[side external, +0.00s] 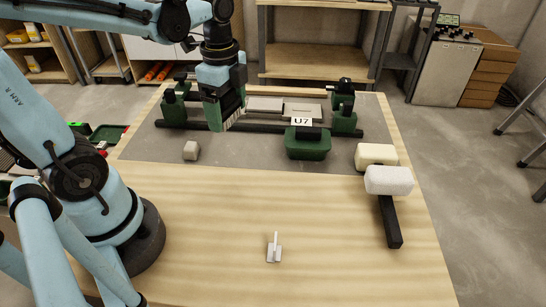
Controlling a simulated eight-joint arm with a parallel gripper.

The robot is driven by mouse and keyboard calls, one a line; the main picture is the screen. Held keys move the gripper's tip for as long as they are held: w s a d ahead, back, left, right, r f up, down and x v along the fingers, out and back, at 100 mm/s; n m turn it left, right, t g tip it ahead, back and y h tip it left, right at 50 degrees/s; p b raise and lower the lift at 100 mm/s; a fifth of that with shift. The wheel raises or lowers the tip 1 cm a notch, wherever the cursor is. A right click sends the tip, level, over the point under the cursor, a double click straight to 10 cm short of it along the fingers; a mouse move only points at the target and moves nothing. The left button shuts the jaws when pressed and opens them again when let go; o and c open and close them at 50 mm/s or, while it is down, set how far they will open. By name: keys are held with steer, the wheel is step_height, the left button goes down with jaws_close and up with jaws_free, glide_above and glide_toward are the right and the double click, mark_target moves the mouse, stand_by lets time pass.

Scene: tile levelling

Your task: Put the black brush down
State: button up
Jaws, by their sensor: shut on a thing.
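The grey mat (240,152) has bare room below and to the right of the gripper.
Dark rails with green clamps (343,121) hold pale tiles (303,110).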

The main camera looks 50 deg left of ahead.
steer(key=w+d+m, duration=0.4)
steer(key=d, duration=0.5)
steer(key=m, duration=1)
glide_above(351, 280)
step_height(351, 280, down, 7)
steer(key=shift+r, duration=0.1)
steer(key=shift+f, duration=2.35)
steer(key=shift+f, duration=0.15)
steer(key=o, duration=1.1)
